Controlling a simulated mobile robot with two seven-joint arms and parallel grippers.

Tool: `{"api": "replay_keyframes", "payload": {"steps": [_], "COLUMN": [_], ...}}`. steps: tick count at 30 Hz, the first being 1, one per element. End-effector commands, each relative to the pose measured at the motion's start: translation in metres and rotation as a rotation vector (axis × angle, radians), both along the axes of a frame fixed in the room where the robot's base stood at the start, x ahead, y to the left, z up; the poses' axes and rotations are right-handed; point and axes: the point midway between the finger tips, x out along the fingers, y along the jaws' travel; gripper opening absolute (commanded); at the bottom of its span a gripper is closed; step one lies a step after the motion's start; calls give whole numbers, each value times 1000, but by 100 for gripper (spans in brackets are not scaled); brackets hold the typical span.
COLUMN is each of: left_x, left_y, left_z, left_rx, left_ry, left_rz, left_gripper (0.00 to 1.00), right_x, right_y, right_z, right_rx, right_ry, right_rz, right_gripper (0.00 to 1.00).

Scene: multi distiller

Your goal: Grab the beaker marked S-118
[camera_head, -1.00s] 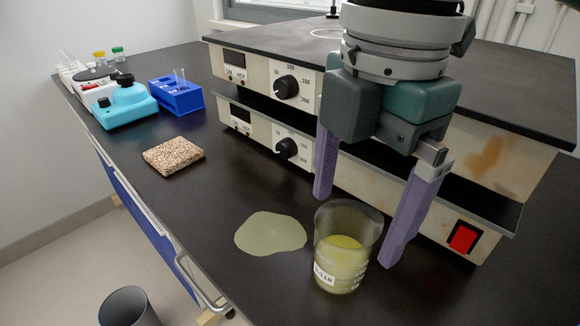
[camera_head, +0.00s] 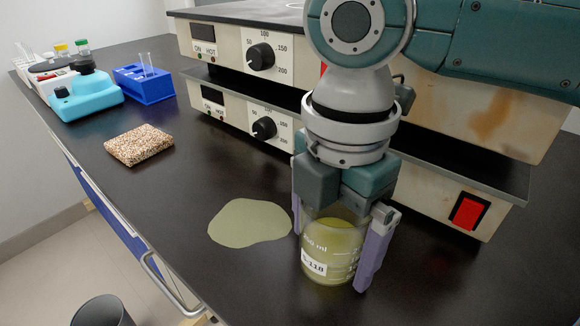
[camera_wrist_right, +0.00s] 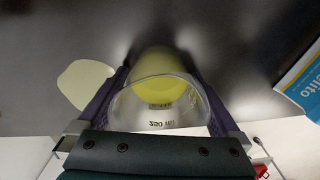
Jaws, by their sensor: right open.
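The beaker marked S-118 (camera_head: 328,248) is clear glass with yellow-green liquid and a white label. It stands upright on the black bench, in front of the stacked hotplates. My right gripper (camera_head: 328,262) is lowered over it from above. Its two purple fingers are open, one on each side of the beaker, and the palm is just above the rim. In the right wrist view the beaker (camera_wrist_right: 160,92) lies between the open fingers. I cannot tell whether the fingers touch the glass. My left gripper is not in view.
A pale green puddle or patch (camera_head: 248,222) lies left of the beaker. Two stacked hotplates (camera_head: 262,128) stand close behind. A speckled block (camera_head: 139,145), a blue tube rack (camera_head: 144,84) and a turquoise device (camera_head: 86,94) are farther left. The bench's front edge is clear.

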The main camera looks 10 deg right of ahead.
Motion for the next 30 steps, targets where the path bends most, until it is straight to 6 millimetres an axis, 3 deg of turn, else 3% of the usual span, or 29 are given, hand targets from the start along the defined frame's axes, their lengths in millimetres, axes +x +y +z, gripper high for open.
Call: {"api": "replay_keyframes", "payload": {"steps": [6,27,30], "left_x": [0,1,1], "left_y": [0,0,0], "left_z": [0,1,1], "left_rx": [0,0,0], "left_ry": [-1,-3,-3], "left_rz": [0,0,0], "left_gripper": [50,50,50], "right_x": [0,0,0], "right_y": [0,0,0], "right_z": [0,0,0], "right_rx": [0,0,1], "right_ry": [-1,-1,-2], "right_rz": [0,0,0], "right_gripper": [99,20,14]}}
